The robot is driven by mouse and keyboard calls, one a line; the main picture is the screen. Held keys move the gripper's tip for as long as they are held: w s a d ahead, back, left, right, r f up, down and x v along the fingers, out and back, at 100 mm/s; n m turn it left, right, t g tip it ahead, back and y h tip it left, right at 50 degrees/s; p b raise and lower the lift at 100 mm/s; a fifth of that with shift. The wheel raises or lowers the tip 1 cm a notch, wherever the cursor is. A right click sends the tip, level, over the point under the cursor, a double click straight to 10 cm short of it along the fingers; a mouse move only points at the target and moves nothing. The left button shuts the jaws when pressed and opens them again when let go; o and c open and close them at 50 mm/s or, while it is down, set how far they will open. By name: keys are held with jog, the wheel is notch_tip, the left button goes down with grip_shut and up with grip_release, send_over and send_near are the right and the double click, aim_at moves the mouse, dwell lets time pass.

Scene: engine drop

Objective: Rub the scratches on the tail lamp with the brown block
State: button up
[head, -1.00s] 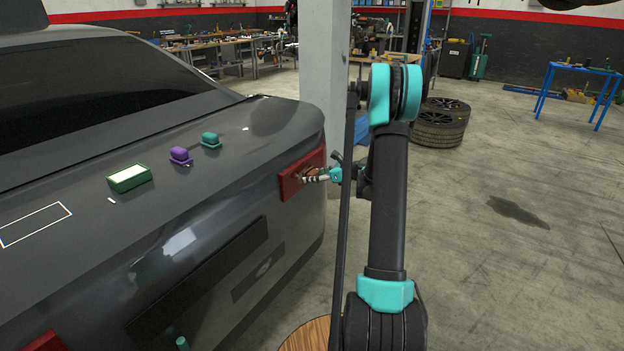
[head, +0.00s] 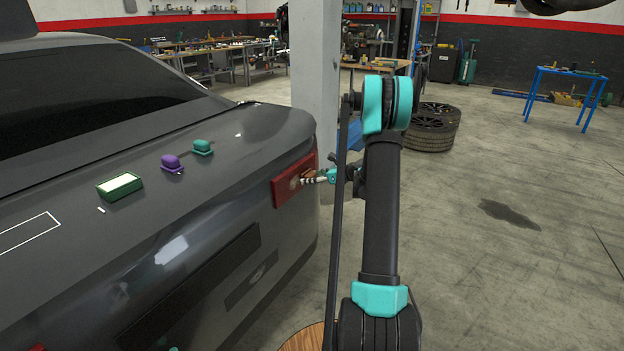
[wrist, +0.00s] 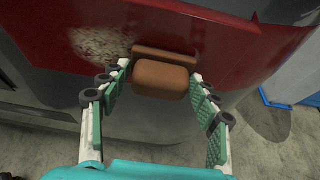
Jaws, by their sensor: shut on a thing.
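The red tail lamp (head: 285,190) is at the car's rear right corner in the head view. It fills the upper part of the wrist view (wrist: 215,30). A pale, speckled scratched patch (wrist: 103,42) shows on it, left of the brown block. The brown block (wrist: 161,78) is between the fingers of my gripper (wrist: 160,80), which is shut on it. The block's far, wider edge is at the lamp's face, just right of the patch; I cannot tell whether it touches. In the head view my gripper (head: 312,179) is at the lamp's right part.
On the grey car's trunk lid are a green box with a pale top (head: 120,186), a purple block (head: 171,163), a teal block (head: 202,147) and a white outlined rectangle (head: 28,233). A pillar (head: 315,80) stands behind the car's corner. Open floor lies to the right.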

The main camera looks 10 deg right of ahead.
aim_at(289, 188)
jog(key=shift+s+a, duration=2.4)
jog(key=shift+s, duration=0.15)
jog(key=shift+s+a, duration=1.15)
jog(key=shift+a, duration=0.15)
jog(key=shift+r, duration=0.25)
jog(key=shift+w+d, duration=3.8)
jog(key=shift+s+a, duration=0.1)
jog(key=shift+s+a, duration=1.1)
jog(key=shift+s, duration=0.15)
jog(key=shift+s+a, duration=1.2)
jog(key=shift+a, duration=0.2)
jog(key=shift+s+a, duration=1.15)
jog(key=shift+a, duration=0.25)
jog(key=shift+c, duration=0.4)
